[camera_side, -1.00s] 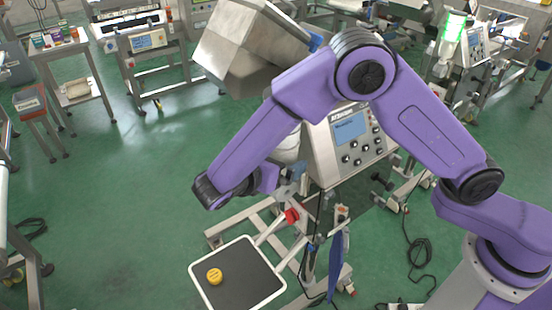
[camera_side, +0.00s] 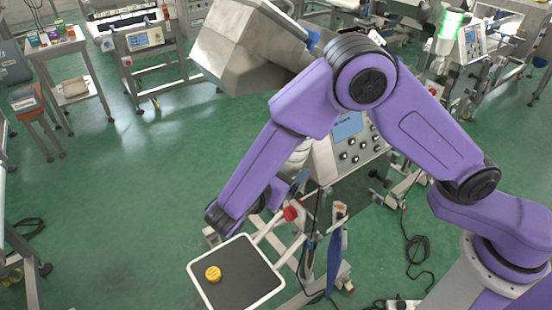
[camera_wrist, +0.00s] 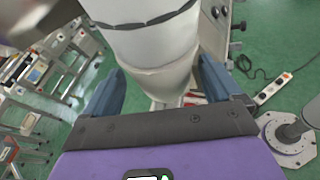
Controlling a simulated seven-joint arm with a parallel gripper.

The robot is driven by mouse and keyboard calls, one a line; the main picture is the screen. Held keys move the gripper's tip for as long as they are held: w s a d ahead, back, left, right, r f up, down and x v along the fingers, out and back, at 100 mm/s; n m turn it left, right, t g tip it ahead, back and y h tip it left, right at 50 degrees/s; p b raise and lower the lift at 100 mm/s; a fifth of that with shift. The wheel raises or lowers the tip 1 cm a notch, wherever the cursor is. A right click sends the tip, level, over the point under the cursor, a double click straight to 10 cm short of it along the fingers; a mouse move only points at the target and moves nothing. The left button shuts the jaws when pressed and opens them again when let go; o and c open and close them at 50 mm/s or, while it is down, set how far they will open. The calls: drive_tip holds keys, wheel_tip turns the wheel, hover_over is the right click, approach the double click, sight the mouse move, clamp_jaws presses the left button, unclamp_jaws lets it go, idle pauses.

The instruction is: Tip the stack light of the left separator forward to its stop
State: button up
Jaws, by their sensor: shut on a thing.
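The near separator has a steel hopper (camera_side: 238,48), a whitish pipe (camera_side: 297,157) below it and a control panel with a blue screen (camera_side: 349,126). My gripper (camera_wrist: 160,88) shows its two blue fingers on either side of a pale tapered cylinder (camera_wrist: 160,60) with dark ring seams. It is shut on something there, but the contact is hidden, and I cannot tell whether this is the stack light. In the side view my wrist hides most of the gripper, low at the front of the machine. A green lit stack light (camera_side: 453,24) stands on another machine at the back right.
A dark tray with a white rim (camera_side: 197,284) holding a yellow puck (camera_side: 213,273) sits just below my wrist. A red knob (camera_side: 291,213) is close by. Cables (camera_side: 413,245) lie on the floor at right.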

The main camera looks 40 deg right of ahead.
drive_tip(key=shift+s+f+m+t+h, duration=0.15)
drive_tip(key=shift+s+f+m+t, duration=0.15)
drive_tip(key=shift+s+m, duration=0.15)
drive_tip(key=shift+s+f+m+t+h, duration=0.15)
drive_tip(key=shift+s+m+t, duration=0.2)
drive_tip(key=shift+s, duration=0.2)
drive_tip(key=shift+s+f+m+t+h, duration=0.45)
drive_tip(key=shift+s+f+m+h, duration=0.25)
drive_tip(key=shift+s+m, duration=0.25)
drive_tip(key=shift+f, duration=0.15)
drive_tip(key=o, duration=1.2)
drive_tip(key=shift+s, duration=0.1)
drive_tip(key=v, duration=1.7)
drive_tip(key=shift+s+a+r, duration=0.1)
drive_tip(key=shift+a+r, duration=0.05)
drive_tip(key=shift+r, duration=0.2)
